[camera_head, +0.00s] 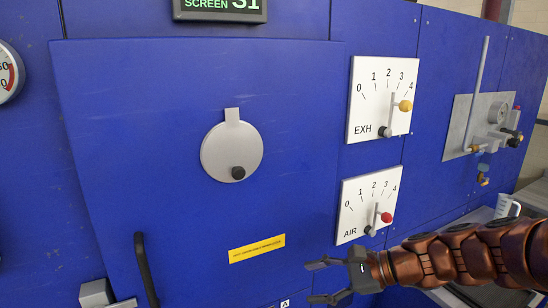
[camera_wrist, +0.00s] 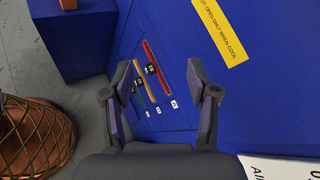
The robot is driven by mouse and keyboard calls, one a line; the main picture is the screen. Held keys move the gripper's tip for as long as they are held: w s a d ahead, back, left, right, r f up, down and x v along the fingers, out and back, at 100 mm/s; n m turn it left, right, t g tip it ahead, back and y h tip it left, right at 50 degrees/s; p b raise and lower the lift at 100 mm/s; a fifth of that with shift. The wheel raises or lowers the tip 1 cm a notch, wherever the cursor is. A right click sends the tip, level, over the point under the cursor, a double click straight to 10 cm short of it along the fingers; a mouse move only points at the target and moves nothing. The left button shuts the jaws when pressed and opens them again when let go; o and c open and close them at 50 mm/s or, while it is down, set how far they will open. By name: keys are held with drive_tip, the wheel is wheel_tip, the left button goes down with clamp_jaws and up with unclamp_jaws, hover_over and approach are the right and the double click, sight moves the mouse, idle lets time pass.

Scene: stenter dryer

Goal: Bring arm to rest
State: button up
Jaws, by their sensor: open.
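My gripper (camera_head: 318,282) is in front of the blue machine in the head view, below and left of the AIR dial plate (camera_head: 349,222). My copper-coloured arm reaches in from the right. In the wrist view my gripper (camera_wrist: 161,78) has its two fingers spread wide, with nothing between them. The fingers point towards the lower blue panel, which has red (camera_wrist: 157,66), yellow and green strips. I cannot tell the exact gap to the panel.
The EXH dial (camera_head: 381,98) with a yellow knob sits above the AIR dial with its red knob (camera_head: 386,217). The blue door has a round grey cover (camera_head: 231,151), a yellow label (camera_head: 257,249) and a black handle (camera_head: 146,270). A lever and gauge panel (camera_head: 458,120) stands at right.

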drive_tip(key=s+a+f+n+g+h, duration=0.1)
drive_tip(key=s+f+n+g+h, duration=0.2)
drive_tip(key=s, duration=0.5)
drive_tip(key=s+a+f+n+g+h, duration=0.1)
drive_tip(key=s+f+n+g+h, duration=0.15)
drive_tip(key=s+n, duration=0.45)
drive_tip(key=s+d+f+n+h, duration=0.1)
drive_tip(key=s+d+n+h, duration=0.3)
drive_tip(key=s+d+h, duration=0.3)
drive_tip(key=s+d, duration=0.4)
drive_tip(key=shift+s+f+n, duration=0.25)
drive_tip(key=shift+f+n, duration=0.1)
drive_tip(key=shift+n, duration=0.05)
drive_tip(key=shift+d, duration=0.1)
idle(0.6)
